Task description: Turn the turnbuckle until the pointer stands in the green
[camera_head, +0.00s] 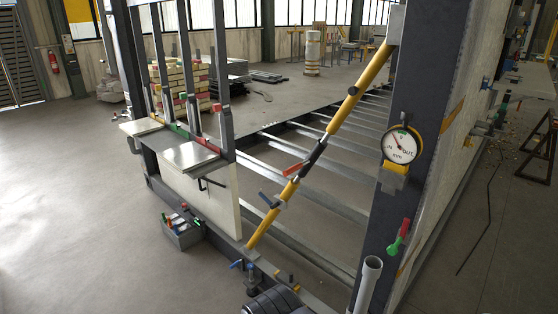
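A yellow diagonal brace (365,76) runs from the top of the dark right post down to the floor frame at lower left. The turnbuckle (314,154) sits in its middle, a dark body with bright rod showing at its ends. An orange-red lever (292,170) sticks out to the left beside it. A round gauge (402,145) with a white face marked IN, OUT and mm is fixed to the right post. Its pointer appears to lean to the upper left; its exact place against the green is too small to tell. My gripper is not in view.
A dark lever (269,200) juts from the lower brace. The dark right post (380,215) carries a red-and-green handle (399,238). A grey toolbox (182,234) stands on the floor by the white panel (205,200). Cross beams (310,205) fill the frame floor. Open floor lies at left.

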